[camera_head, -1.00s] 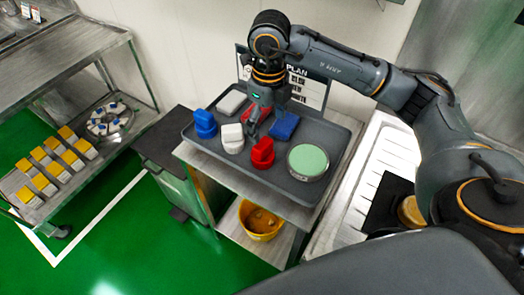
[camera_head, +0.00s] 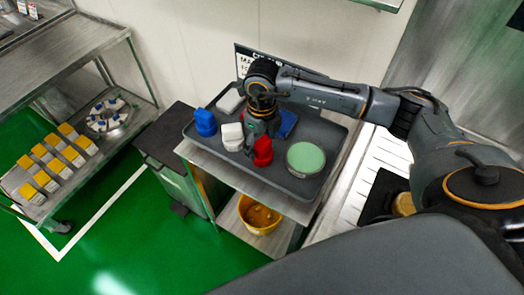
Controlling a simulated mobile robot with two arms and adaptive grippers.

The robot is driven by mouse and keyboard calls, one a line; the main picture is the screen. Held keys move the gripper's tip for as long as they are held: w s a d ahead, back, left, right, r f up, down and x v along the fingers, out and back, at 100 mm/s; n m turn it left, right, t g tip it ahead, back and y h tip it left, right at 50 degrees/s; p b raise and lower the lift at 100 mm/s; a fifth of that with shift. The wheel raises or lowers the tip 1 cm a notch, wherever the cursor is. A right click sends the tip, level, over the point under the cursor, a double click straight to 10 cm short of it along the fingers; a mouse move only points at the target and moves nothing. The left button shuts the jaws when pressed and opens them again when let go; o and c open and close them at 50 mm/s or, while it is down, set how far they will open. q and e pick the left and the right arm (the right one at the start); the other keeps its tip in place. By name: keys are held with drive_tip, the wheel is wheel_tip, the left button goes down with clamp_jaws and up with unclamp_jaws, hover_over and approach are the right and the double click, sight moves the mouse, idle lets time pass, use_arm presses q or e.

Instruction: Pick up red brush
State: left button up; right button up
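The red brush (camera_head: 263,154) stands on the grey tray (camera_head: 238,164) near its front edge, between a white brush (camera_head: 231,138) and a round green-topped container (camera_head: 306,158). My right gripper (camera_head: 260,137) points down over the tray, directly behind and above the red brush. It hides part of what lies behind it. Its fingertips are small and dark, so I cannot tell whether they are open or touch the brush. My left gripper is not in view.
A blue brush (camera_head: 205,123) stands at the tray's left. A white block (camera_head: 230,101) and a flat blue piece (camera_head: 288,123) lie towards the back. A yellow bucket (camera_head: 260,218) sits on the shelf below. A metal rack (camera_head: 70,60) stands at left.

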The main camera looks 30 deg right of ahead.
drive_tip(key=c, duration=1.2)
drive_tip(key=shift+c, duration=0.2)
drive_tip(key=shift+r, duration=0.1)
drive_tip(key=shift+r+b, duration=0.45)
drive_tip(key=shift+b, duration=0.1)
drive_tip(key=r, duration=0.1)
drive_tip(key=r+b, duration=0.1)
drive_tip(key=shift+s+r, duration=0.25)
drive_tip(key=shift+r, duration=0.05)
drive_tip(key=s+r+b, duration=0.4)
drive_tip(key=s+r, duration=0.5)
drive_tip(key=s, duration=0.4)
drive_tip(key=shift+s+r, duration=0.2)
drive_tip(key=shift+s, duration=0.05)
